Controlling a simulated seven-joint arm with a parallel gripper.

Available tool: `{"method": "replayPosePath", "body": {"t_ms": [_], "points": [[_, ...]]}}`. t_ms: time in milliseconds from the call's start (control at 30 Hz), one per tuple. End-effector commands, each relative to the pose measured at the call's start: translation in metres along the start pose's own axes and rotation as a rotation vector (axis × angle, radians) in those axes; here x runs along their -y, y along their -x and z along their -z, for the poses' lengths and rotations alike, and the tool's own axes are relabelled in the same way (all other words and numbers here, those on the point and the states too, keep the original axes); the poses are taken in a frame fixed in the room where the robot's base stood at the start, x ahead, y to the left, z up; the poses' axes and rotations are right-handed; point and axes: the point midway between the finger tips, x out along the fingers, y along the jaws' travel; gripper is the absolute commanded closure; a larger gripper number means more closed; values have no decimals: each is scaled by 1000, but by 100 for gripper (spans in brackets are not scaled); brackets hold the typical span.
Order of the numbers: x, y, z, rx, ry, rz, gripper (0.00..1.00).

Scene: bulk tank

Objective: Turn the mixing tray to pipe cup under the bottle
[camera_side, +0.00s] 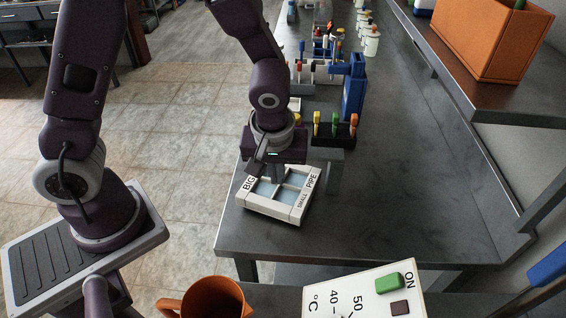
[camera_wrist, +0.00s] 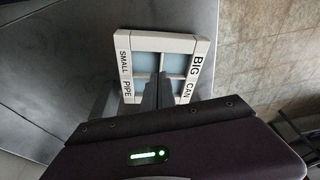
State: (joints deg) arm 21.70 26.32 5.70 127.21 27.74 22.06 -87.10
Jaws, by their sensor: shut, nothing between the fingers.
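The mixing tray (camera_side: 266,207) is a square white frame with pale blue cups split by a white cross, lying flat at the bench's near left edge. In the side view it shows the labels BIG, SMALL and PIPE. In the wrist view the tray (camera_wrist: 155,42) has SMALL and PIPE on its left side, BIG and CAN on its right. My gripper (camera_side: 262,158) is over the tray's far side in the side view. In the wrist view its shut fingers (camera_wrist: 161,82) overlap the tray's middle bar; I cannot tell whether they touch. I cannot clearly pick out the bottle.
A blue stand (camera_side: 355,88) and a black rack of coloured-handled tools (camera_side: 335,130) stand behind the tray. An orange-brown mug (camera_side: 213,300) and a white control panel (camera_side: 372,294) are in front. The bench (camera_side: 410,190) right of the tray is clear.

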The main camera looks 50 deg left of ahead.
Motion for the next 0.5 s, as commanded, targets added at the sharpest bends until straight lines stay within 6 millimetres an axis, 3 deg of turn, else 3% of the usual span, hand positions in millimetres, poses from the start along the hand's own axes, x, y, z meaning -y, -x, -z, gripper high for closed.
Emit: {"method": "replayPosePath", "body": {"t_ms": [500], "points": [[-2, -1, 3, -1, 0, 0, 100]]}}
